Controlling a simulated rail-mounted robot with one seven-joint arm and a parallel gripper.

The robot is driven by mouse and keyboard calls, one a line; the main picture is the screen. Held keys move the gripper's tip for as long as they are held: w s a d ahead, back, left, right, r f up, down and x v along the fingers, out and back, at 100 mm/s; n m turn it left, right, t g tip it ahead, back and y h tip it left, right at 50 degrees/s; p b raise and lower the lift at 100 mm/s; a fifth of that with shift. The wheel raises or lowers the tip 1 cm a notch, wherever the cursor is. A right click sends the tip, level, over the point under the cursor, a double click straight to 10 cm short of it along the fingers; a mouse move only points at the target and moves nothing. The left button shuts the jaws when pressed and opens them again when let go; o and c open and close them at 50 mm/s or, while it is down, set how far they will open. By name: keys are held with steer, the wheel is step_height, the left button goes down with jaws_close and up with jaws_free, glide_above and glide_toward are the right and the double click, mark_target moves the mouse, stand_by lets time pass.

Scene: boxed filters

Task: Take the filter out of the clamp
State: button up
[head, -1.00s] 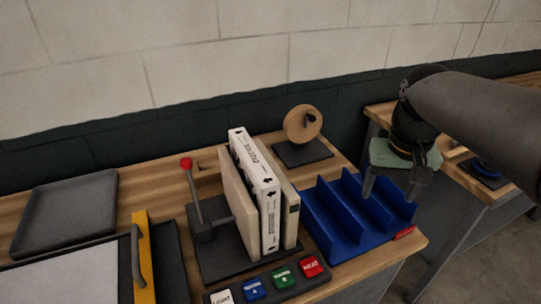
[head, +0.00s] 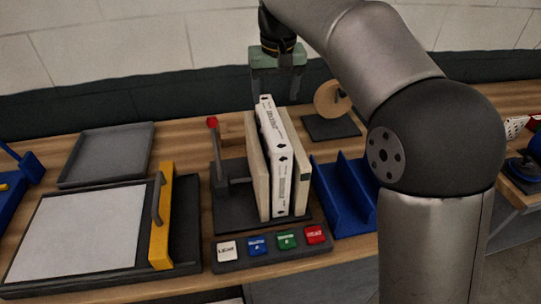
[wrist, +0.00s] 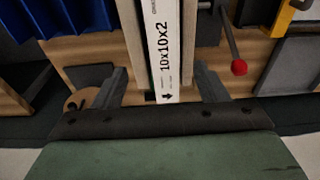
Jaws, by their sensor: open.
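The filter (head: 274,150) is a white boxed panel with black print. It stands upright between the two pale wooden jaws of the clamp (head: 257,165). The clamp has a dark base and a lever with a red knob (head: 212,122). My gripper (head: 276,98) is open above and behind the top of the filter, with its fingers pointing down. In the wrist view, the filter's printed edge (wrist: 163,50) lies between the two open fingers, with the clamp jaws on both sides of it. Whether the fingers touch anything cannot be told.
A blue slotted rack (head: 342,195) stands right of the clamp. A button panel (head: 272,250) lies in front. A yellow-handled board (head: 80,235) and a grey tray (head: 108,155) are at the left. A round wooden disc on a stand (head: 331,98) is behind at the right.

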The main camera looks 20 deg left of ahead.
mark_target(272, 120)
steer(key=f, duration=0.4)
steer(key=shift+w+a+f, duration=0.15)
steer(key=shift+w+f, duration=0.05)
steer(key=shift+w, duration=0.1)
steer(key=shift+a+f+p, duration=0.2)
steer(key=shift+f+p, duration=0.2)
steer(key=shift+f, duration=0.9)
steer(key=shift+a+f+p, duration=0.15)
steer(key=shift+f+p, duration=0.25)
steer(key=shift+f, duration=0.9)
steer(key=c, duration=1.4)
